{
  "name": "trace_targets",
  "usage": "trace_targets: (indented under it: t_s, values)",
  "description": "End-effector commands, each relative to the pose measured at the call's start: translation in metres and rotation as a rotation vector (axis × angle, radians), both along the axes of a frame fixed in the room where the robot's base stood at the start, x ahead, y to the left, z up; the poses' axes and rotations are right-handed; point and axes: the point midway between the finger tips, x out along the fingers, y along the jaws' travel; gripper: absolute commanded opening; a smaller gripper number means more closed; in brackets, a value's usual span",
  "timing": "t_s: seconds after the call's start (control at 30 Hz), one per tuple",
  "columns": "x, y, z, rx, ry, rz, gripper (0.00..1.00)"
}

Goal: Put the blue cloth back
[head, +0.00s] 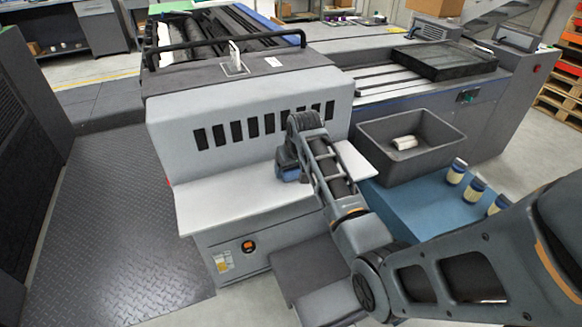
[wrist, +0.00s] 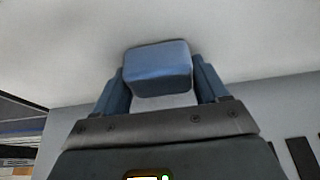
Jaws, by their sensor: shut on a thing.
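My gripper (head: 289,168) is over the white shelf (head: 215,205) on the front of the grey printing machine, near the shelf's right part. It is shut on the blue cloth, a folded, block-like bundle that shows between the two fingers in the wrist view (wrist: 158,72). The cloth is close to a pale surface in that view; I cannot tell whether it touches it. In the head view my arm and fingers largely hide the cloth.
A dark grey bin (head: 372,128) with a white roll (head: 404,142) in it stands right of the shelf. Several jars with yellowish labels (head: 457,171) stand on the blue table (head: 400,205). The left part of the shelf is clear. A vented panel (head: 165,130) rises behind it.

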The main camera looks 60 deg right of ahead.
Motion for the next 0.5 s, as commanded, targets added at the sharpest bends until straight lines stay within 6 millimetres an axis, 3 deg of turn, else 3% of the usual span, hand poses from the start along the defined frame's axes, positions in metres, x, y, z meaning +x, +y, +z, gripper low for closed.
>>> trace_targets:
  t_s: [0.23,0.27,0.5]
  values:
    - [-0.0001,0.0001,-0.0033,0.001,0.001,0.0,0.49]
    - [-0.0001,0.0,-0.003,0.001,0.001,0.0,0.75]
    - [-0.0002,0.0,-0.0025,0.001,0.001,0.0,0.98]
